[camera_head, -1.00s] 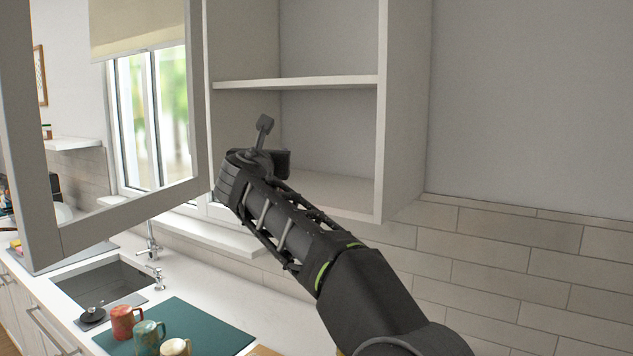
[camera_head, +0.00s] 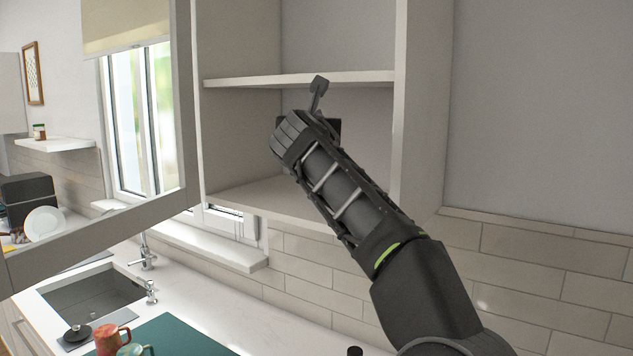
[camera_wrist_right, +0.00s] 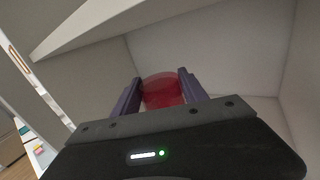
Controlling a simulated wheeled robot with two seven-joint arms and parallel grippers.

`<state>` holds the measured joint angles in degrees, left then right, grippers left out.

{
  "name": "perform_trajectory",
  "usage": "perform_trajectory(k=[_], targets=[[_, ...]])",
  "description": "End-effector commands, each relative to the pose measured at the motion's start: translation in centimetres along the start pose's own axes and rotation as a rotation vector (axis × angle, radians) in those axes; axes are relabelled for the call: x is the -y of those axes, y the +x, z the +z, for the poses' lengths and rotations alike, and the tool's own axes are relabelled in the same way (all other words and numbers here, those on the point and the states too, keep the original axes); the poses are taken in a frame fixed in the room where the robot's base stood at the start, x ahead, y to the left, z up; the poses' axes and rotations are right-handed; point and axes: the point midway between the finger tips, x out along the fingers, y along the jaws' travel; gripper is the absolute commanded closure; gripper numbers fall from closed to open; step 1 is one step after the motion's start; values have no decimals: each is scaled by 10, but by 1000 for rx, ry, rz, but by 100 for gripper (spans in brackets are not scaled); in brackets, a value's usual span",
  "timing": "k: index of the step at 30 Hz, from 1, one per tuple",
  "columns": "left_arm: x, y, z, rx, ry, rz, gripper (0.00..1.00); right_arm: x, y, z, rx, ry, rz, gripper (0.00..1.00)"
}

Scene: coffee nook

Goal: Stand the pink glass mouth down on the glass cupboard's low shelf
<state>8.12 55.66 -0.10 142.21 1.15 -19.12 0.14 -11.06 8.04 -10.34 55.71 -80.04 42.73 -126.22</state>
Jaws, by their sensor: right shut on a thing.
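The pink glass (camera_wrist_right: 162,92) shows reddish and see-through in the right wrist view, between the two fingers of my right gripper (camera_wrist_right: 160,97), which is shut on it. Which end is its mouth I cannot tell. In the head view my right gripper (camera_head: 322,118) is at the lower compartment of the open cupboard, above the low shelf (camera_head: 262,196) and below the middle shelf (camera_head: 250,82). The glass is hidden there behind the gripper and forearm. The visible part of the low shelf is bare. My left gripper is not in view.
The open cupboard door (camera_head: 184,110) stands at the left of the compartment, and the cupboard's side wall (camera_head: 418,110) bounds it at the right. Below are a sink (camera_head: 92,298), a green mat (camera_head: 185,338), a red mug (camera_head: 107,340) and a green mug (camera_head: 134,350).

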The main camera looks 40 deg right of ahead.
Motion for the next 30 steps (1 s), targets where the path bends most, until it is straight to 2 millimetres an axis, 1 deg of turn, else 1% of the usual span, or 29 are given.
perform_trajectory(k=[4,8,11,20,23,27,30], targets=[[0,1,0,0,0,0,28,1,-1,-23,-1,-2,2,100],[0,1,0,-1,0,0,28,2,-1,-40,-1,0,3,100],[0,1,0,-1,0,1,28,2,-1,-45,1,1,1,100],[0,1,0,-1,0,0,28,2,0,-47,1,1,0,100],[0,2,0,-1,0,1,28,3,-1,-56,-1,-1,1,100],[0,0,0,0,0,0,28,4,-1,-76,-1,-1,1,100],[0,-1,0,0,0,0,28,4,-1,-85,0,0,2,100]])
